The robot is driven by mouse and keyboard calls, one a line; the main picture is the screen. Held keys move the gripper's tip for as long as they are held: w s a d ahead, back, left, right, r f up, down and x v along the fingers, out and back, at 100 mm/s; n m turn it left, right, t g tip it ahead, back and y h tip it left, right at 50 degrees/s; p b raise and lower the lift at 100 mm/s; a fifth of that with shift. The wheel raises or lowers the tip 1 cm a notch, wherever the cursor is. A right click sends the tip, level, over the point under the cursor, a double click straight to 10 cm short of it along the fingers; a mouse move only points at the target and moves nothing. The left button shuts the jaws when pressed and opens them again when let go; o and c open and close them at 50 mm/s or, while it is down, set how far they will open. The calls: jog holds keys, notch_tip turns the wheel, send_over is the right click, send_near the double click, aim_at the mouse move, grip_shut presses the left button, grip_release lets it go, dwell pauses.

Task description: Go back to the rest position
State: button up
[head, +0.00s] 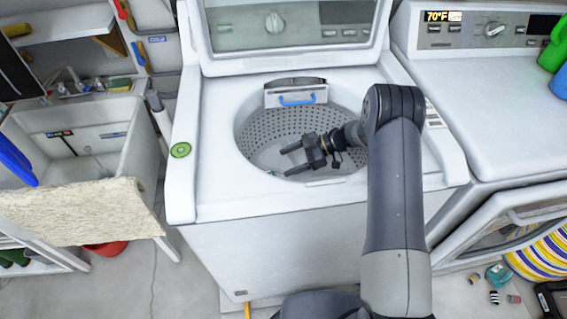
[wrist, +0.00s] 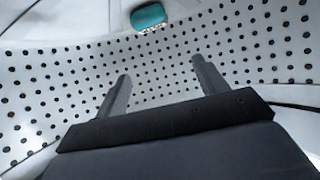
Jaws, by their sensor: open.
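My gripper (head: 288,162) is over and partly inside the open drum (head: 258,140) of the top-loading washing machine (head: 205,150). Its two fingers are apart and nothing is between them. In the wrist view my gripper (wrist: 160,85) points at the perforated drum wall (wrist: 70,80). A small teal object (wrist: 148,16) lies in the drum beyond the fingertips, apart from them. In the head view only a tiny teal speck shows near the drum's lower left rim.
The washer's lid (head: 290,45) stands raised behind the drum. A dryer (head: 490,90) with its front door open is at the right. A utility sink (head: 80,140) is at the left. Small items and a striped yellow-blue thing (head: 545,260) are at the lower right.

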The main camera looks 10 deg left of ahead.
jog(key=x, duration=0.8)
jog(key=shift+d+f, duration=0.1)
jog(key=shift+f, duration=0.3)
jog(key=shift+d+f+b, duration=0.1)
jog(key=shift+f+b, duration=0.25)
jog(key=shift+r+p, duration=0.8)
jog(key=shift+r, duration=0.1)
jog(key=shift+f, duration=0.15)
